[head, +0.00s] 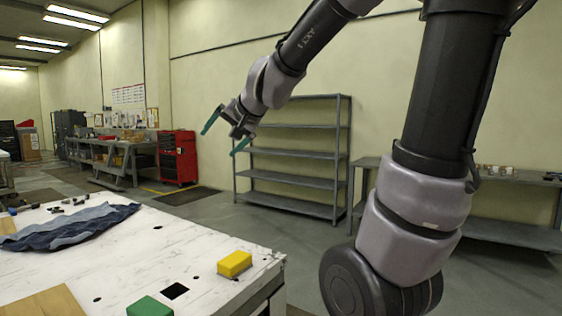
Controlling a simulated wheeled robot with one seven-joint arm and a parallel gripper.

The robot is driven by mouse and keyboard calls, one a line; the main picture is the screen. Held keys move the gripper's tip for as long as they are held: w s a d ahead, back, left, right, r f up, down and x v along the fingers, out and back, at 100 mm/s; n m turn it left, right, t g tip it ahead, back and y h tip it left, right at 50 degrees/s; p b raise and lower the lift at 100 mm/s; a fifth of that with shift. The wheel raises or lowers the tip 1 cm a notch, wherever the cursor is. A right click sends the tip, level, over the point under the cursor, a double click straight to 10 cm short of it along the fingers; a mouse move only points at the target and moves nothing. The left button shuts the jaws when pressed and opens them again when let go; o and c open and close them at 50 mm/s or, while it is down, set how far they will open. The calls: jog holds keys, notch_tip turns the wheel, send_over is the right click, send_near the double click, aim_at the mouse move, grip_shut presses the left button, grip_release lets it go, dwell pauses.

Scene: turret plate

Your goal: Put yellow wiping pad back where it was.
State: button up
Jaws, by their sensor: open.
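The yellow wiping pad (235,263) is a small yellow block. It lies on the white worktable (205,240) near its right edge, in the head view. My gripper (226,132) is raised in the air above and beyond the table, with its two green fingers spread apart and nothing between them. It is well apart from the yellow pad. A green block (150,307) lies at the table's front edge, partly cut off by the frame.
A dark blue cloth (70,229) lies at the table's left, with small dark parts (72,201) behind it. A wooden board (45,303) is at front left. The table top has several dark holes. An empty grey shelf (290,155) and red tool cabinet (178,158) stand beyond.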

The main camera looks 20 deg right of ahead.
jog(key=s+d+f+g, duration=0.1)
jog(key=s+d, duration=0.2)
jog(key=s, duration=0.3)
jog(key=s+d+f+g+h, duration=0.1)
jog(key=s+d, duration=0.2)
jog(key=s, duration=0.3)
jog(key=s+d+f+n+g+h, duration=0.1)
jog(key=s+d, duration=0.2)
jog(key=s, duration=0.3)
jog(key=shift+f+g, duration=0.15)
jog(key=shift+g, duration=0.25)
jog(key=shift+w, duration=0.1)
jog(key=shift+c, duration=0.3)
